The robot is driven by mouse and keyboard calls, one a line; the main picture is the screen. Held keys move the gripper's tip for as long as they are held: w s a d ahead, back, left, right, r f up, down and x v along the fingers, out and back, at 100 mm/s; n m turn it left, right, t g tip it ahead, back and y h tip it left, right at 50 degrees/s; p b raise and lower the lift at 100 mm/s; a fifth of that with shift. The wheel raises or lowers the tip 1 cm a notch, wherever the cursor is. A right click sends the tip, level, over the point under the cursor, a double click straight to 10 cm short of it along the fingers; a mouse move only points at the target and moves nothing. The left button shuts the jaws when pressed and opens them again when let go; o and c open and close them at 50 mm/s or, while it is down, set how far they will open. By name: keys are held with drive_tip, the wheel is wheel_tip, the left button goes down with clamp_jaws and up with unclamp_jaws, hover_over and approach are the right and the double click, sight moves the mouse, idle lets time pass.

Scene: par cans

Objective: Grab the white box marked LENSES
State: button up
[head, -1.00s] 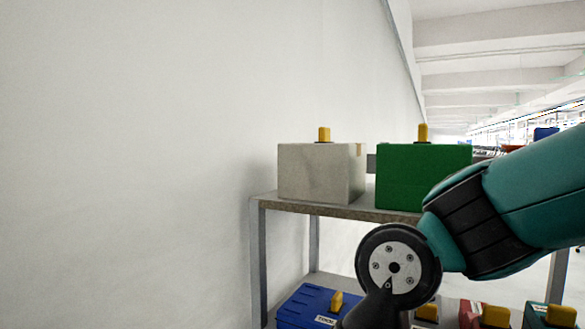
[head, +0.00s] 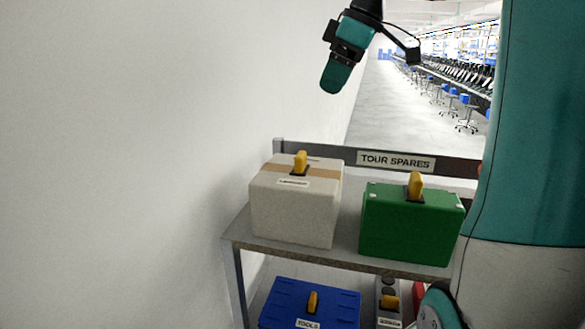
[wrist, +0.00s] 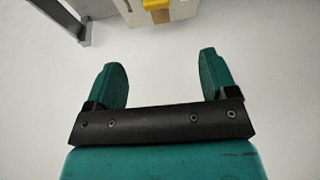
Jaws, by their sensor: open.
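The white box (head: 293,212) stands upright on the left of the shelf's top board. It has a tan strip, a small label too small to read surely and a yellow handle (head: 301,163) on top. My gripper (head: 335,75) hangs in the air above and beyond the box in the head view, apart from it. In the wrist view my gripper (wrist: 162,75) is open, with nothing between its two teal fingers. A pale box edge with a yellow handle (wrist: 158,12) shows at the top of that view, beyond the fingertips.
A green box (head: 412,225) with a yellow handle stands close right of the white box. A rail marked TOUR SPARES (head: 395,162) runs behind them. A blue TOOLS case (head: 310,302) is on the lower shelf. A white wall (head: 120,160) is close on the left.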

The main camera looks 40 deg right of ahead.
drive_tip(key=b, duration=0.4)
hover_over(301, 154)
drive_tip(key=s+d, duration=0.1)
drive_tip(key=s, duration=0.1)
drive_tip(key=f, duration=1)
drive_tip(key=shift+w, duration=0.2)
drive_tip(key=shift+d+p+x, duration=0.15)
drive_tip(key=shift+p+x, duration=0.3)
drive_tip(key=shift+x, duration=1.1)
drive_tip(key=shift+d+p+x, duration=0.15)
drive_tip(key=shift+p+x, duration=0.25)
drive_tip(key=shift+x, duration=1.15)
drive_tip(key=shift+f, duration=0.1)
drive_tip(key=shift+c, duration=0.4)
clamp_jaws()
